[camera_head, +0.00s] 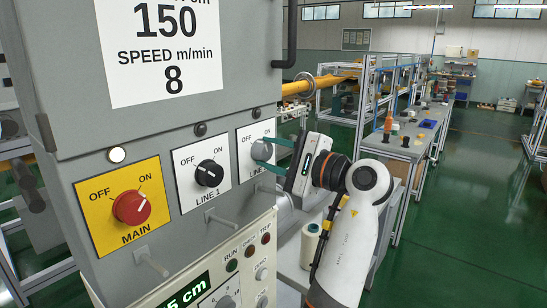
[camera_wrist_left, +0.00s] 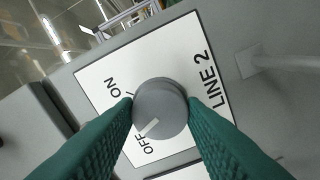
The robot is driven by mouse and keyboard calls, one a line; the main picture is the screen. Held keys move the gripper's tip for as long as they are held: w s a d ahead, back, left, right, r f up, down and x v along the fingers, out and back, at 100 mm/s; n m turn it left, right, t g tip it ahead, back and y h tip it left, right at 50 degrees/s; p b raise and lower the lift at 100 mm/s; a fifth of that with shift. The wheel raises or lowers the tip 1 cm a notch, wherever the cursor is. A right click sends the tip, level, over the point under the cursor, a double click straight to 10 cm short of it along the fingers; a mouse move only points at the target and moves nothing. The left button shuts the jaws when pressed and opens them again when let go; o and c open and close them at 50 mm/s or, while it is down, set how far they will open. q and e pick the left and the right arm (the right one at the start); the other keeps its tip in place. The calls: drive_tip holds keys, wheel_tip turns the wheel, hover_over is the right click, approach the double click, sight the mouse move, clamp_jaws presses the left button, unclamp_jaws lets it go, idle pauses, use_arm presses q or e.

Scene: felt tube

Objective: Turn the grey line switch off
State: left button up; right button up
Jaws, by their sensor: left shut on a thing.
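The grey line switch (camera_head: 262,150) is a round knob on a white plate on the grey cabinet front. In the left wrist view the plate reads LINE 2, and the knob (camera_wrist_left: 160,104) sits between my fingertips. Its white pointer mark points at OFF. My left gripper (camera_head: 264,152) is shut on the grey knob, one green finger on each side of it. The right gripper is not in view.
Left of it are the black LINE 1 knob (camera_head: 209,173) and the red MAIN knob (camera_head: 131,207) on a yellow plate. Short metal pegs stick out below the plates. A lower panel (camera_head: 237,262) has lamps and dials. Workbenches (camera_head: 412,140) stand behind.

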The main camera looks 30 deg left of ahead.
use_arm(q)
drive_tip(key=n+b, duration=0.2)
drive_tip(key=n, duration=0.2)
drive_tip(key=shift+n, duration=0.4)
idle(0.4)
drive_tip(key=o, duration=1)
